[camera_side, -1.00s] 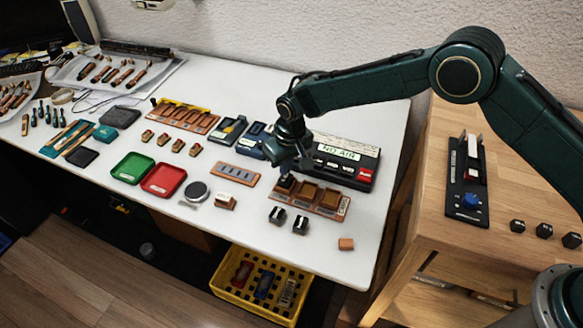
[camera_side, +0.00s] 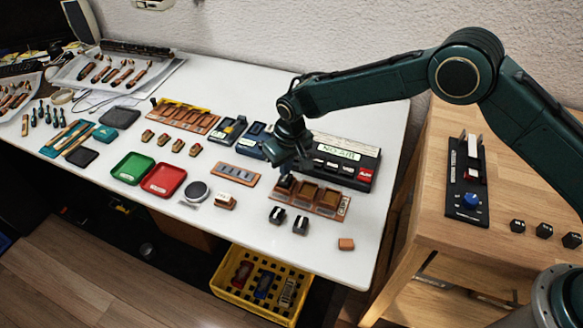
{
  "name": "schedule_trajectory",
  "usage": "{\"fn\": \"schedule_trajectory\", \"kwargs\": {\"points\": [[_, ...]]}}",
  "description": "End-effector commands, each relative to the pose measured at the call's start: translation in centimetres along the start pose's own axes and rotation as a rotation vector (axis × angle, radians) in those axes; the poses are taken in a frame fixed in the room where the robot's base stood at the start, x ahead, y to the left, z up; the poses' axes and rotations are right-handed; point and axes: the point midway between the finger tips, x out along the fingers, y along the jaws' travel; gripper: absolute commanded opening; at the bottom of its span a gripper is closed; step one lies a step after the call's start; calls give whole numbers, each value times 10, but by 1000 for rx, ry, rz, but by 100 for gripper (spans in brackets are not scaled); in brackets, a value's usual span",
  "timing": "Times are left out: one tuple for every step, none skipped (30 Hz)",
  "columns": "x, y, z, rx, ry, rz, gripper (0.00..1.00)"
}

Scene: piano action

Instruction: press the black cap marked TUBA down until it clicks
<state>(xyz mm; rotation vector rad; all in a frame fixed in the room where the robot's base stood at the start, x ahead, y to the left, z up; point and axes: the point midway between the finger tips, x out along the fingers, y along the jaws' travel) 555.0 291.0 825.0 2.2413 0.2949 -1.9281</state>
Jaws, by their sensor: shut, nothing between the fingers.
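A brown wooden rack (camera_side: 325,208) with several sockets lies on the white table. A black cap (camera_side: 286,182) sits at the rack's left-end socket, partly hidden by my gripper. My gripper (camera_side: 287,171) is shut and empty, pointing down right over this cap; I cannot tell whether it touches it. Two more black caps with pale marks stand on the table in front of the rack, one on the left (camera_side: 277,215) and one on the right (camera_side: 300,225). The lettering on the caps is too small to read, so I cannot tell which one says TUBA.
A black box with a lit display (camera_side: 338,152) stands close behind the rack. A slotted brown strip (camera_side: 234,174), a round grey disc (camera_side: 198,191) and a red tray (camera_side: 162,180) lie to the left. A small orange-brown block (camera_side: 346,244) lies near the front edge.

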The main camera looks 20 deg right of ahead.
Motion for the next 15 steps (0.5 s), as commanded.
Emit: {"fn": "schedule_trajectory", "kwargs": {"points": [[1, 0, 0, 0, 0, 0, 0], [1, 0, 0, 0, 0, 0, 0], [1, 0, 0, 0, 0, 0, 0], [2, 0, 0, 0, 0, 0, 0], [2, 0, 0, 0, 0, 0, 0], [2, 0, 0, 0, 0, 0, 0], [2, 0, 0, 0, 0, 0, 0], [2, 0, 0, 0, 0, 0, 0], [3, 0, 0, 0, 0, 0, 0], [3, 0, 0, 0, 0, 0, 0], [3, 0, 0, 0, 0, 0, 0], [4, 0, 0, 0, 0, 0, 0], [4, 0, 0, 0, 0, 0, 0], [4, 0, 0, 0, 0, 0, 0], [4, 0, 0, 0, 0, 0, 0]]}}
